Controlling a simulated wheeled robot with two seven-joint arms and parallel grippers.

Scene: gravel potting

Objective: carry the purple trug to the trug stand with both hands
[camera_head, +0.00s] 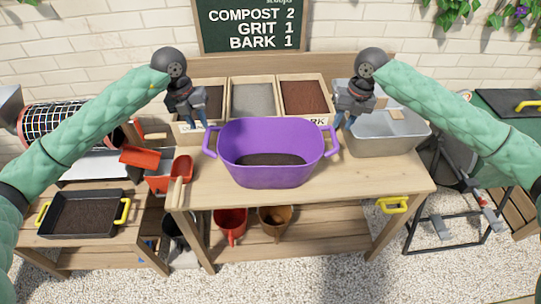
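The purple trug (270,178) sits upright on the wooden bench, with a layer of dark material in its bottom. Its left handle (208,142) and right handle (332,143) stick out at the sides. My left gripper (196,121) is just above and behind the left handle, fingers pointing down and apart, with nothing between them. My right gripper (345,122) is just above and behind the right handle, also with fingers apart and empty. A dark metal frame (460,244) stands on the gravel at the right; I cannot tell whether it is the trug stand.
Behind the trug are wooden bins of dark material, grey grit (253,99) and brown bark (304,97). A grey metal tub (390,142) stands at the bench's back right. A red scoop (181,172) lies at the left edge. The bench's front right (385,180) is clear.

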